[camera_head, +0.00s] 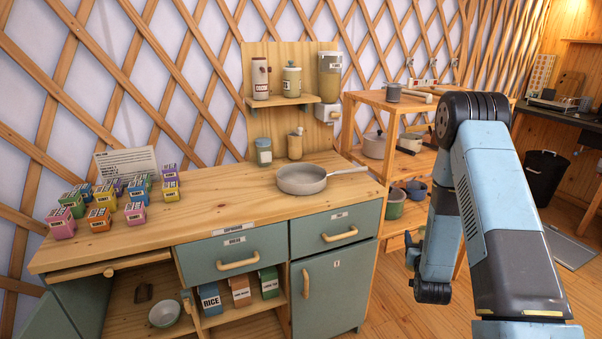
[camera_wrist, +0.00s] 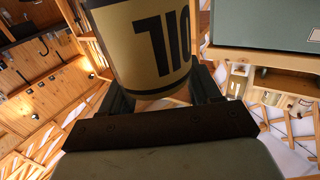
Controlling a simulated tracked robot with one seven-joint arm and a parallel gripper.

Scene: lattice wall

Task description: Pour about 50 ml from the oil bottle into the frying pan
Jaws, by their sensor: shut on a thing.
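The oil bottle (camera_wrist: 152,45) fills the top middle of the wrist view. It is tan with a dark band, and its "OIL" lettering appears upside down in that picture. My gripper (camera_wrist: 162,98) is shut on it, with one dark finger on each side. My arm hangs to the right of the counter, apart from the pan.
Several small coloured boxes (camera_head: 100,219) stand on the counter's left (camera_head: 210,205). A wooden rack (camera_head: 408,107) with pots stands right of the counter.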

